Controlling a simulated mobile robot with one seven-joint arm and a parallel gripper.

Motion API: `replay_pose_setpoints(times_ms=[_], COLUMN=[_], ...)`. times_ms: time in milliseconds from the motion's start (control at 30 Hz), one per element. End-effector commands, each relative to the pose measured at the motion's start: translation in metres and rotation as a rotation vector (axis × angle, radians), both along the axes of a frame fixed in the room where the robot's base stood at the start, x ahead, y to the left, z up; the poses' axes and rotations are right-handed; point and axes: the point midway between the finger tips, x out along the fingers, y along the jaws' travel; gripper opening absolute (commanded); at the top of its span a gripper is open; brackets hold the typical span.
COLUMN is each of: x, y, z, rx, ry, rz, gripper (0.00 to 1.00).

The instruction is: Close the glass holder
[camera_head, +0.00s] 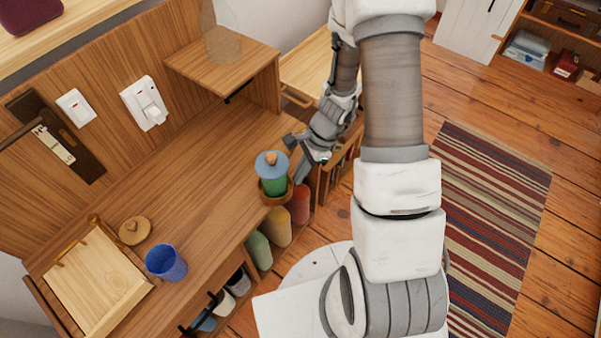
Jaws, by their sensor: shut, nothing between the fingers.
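A green jar (273,185) stands near the counter's front edge, with a blue-grey disc (264,166) and a wooden knob (271,158) on top and a wooden ring or bowl (272,199) around its base. It looks like the glass holder, but I cannot be sure. The disc appears to lie over the jar's mouth; I cannot tell how it is seated. My gripper (301,160) is just right of the jar, angled down towards it. It is shut and empty. I cannot tell whether it touches the jar.
A round wooden lid (134,231), a blue cup (166,263) and a wooden box (95,282) stand at the counter's left. A raised shelf (222,68) bearing a clear glass is at the back. Bottles and shoes sit below the front edge. The counter's middle (190,175) is clear.

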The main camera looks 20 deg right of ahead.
Motion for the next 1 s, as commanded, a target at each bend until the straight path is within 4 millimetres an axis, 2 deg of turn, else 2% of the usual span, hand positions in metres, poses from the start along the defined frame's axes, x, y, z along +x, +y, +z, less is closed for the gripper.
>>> replay_pose_setpoints(times_ms=[667,1000], x=[0.006,0.017], y=[0.015,0.036], z=[0.000,-0.001], rx=[0.001,0.001], ry=[0.000,0.001], rz=[-0.085,-0.217], gripper=[0.00,0.00])
